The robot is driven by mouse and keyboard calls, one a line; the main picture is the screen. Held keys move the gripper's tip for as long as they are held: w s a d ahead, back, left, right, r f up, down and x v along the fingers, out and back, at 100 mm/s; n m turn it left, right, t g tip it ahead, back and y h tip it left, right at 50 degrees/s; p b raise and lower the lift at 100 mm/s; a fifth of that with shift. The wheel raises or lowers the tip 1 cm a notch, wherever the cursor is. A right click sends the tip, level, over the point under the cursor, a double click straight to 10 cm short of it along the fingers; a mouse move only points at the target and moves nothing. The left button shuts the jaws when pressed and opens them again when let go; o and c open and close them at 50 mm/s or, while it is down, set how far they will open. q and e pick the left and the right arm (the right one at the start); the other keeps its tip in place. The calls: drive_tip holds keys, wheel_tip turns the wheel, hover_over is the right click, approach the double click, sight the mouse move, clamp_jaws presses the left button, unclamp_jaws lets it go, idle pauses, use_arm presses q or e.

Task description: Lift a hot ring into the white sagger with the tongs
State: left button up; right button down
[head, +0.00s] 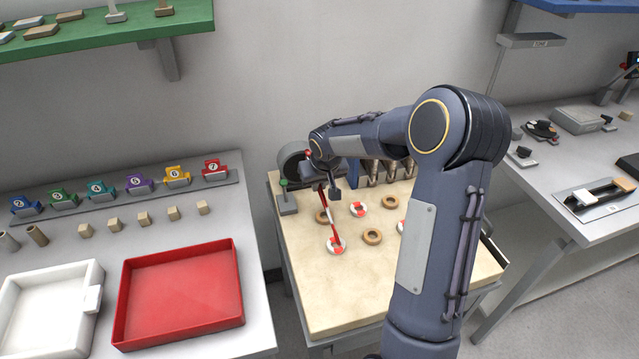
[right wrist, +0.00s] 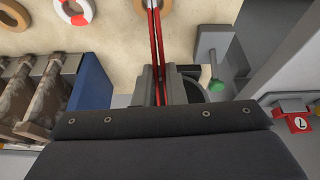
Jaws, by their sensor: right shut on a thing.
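My right gripper (head: 322,188) is shut on the red tongs (head: 331,214) above the cream table. The tongs point down, and their tips are at a red-and-white ring (head: 330,246); I cannot tell whether they grip it. Other red-and-white rings lie on the table, one (head: 358,209) to the right and one partly hidden by my arm. In the right wrist view the tongs (right wrist: 155,28) run up from between the fingers (right wrist: 160,88), and a red-and-white ring (right wrist: 62,12) shows at top left. The white sagger (head: 94,275) looks like the white tray at lower left. My left gripper is not in view.
Tan rings (head: 372,237) lie among the red-and-white ones. A red tray (head: 238,318) stands right of the white one. Numbered coloured holders (head: 139,183) and small tan blocks line the left table. A gap separates it from the cream table (head: 330,310).

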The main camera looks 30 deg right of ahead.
wheel_tip(320, 180, up, 12)
drive_tip(key=p, duration=0.7)
drive_tip(key=c, duration=1.7)
unclamp_jaws()
drive_tip(key=s+a+f+n, duration=0.1)
drive_tip(key=a+f, duration=0.1)
drive_tip(key=a, duration=0.4)
drive_tip(key=s+a+f+n, duration=0.1)
drive_tip(key=s+a+f, duration=0.1)
drive_tip(key=a, duration=0.4)
drive_tip(key=s+a+f+n+y, duration=0.1)
drive_tip(key=s+a+f, duration=0.1)
drive_tip(key=a+f, duration=0.2)
drive_tip(key=shift+a, duration=0.95)
